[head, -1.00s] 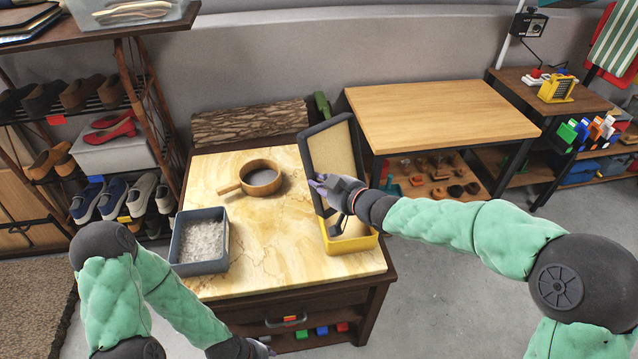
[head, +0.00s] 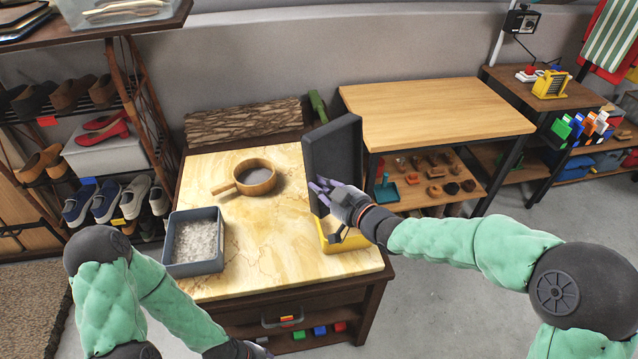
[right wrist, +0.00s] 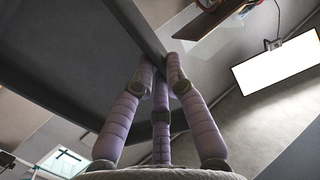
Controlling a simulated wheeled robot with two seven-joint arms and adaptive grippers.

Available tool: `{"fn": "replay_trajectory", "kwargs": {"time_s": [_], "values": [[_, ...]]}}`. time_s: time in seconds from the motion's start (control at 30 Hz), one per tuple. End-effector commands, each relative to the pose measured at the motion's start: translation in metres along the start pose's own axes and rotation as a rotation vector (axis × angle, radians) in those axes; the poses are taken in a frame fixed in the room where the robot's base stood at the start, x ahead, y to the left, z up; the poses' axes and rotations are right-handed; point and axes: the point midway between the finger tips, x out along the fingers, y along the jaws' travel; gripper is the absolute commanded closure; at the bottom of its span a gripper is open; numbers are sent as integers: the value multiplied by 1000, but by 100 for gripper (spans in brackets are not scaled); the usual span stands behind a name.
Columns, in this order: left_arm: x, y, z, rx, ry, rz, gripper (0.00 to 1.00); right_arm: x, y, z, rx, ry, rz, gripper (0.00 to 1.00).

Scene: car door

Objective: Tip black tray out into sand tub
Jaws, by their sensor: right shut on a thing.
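The black tray (head: 333,155) stands steeply tipped, nearly upright, above the yellow tub (head: 346,242) at the right of the marble-topped table. Its visible face is bare dark grey. My right gripper (head: 322,190) is shut on the tray's side edge. In the right wrist view the fingers (right wrist: 160,68) pinch the edge of the tray (right wrist: 75,60). The hand and tray hide much of the tub, so its contents cannot be made out. My left gripper (head: 258,349) is low at the bottom, below the table's front, and its fingers barely show.
A blue-grey bin of pale grains (head: 194,242) stands at the table's left. A wooden pan (head: 254,178) lies at the middle back, a bark log (head: 243,121) behind it. A wooden bench (head: 430,115) stands at right. The marble middle is clear.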

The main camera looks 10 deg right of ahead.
Motion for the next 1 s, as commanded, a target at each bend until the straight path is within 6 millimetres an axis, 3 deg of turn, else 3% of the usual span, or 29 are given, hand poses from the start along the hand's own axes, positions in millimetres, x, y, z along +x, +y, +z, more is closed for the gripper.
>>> {"fn": "replay_trajectory", "kwargs": {"time_s": [1.0], "values": [[1, 0, 0, 0, 0, 0, 60, -26, 1, 10, 1, 238, 3, 100]]}}
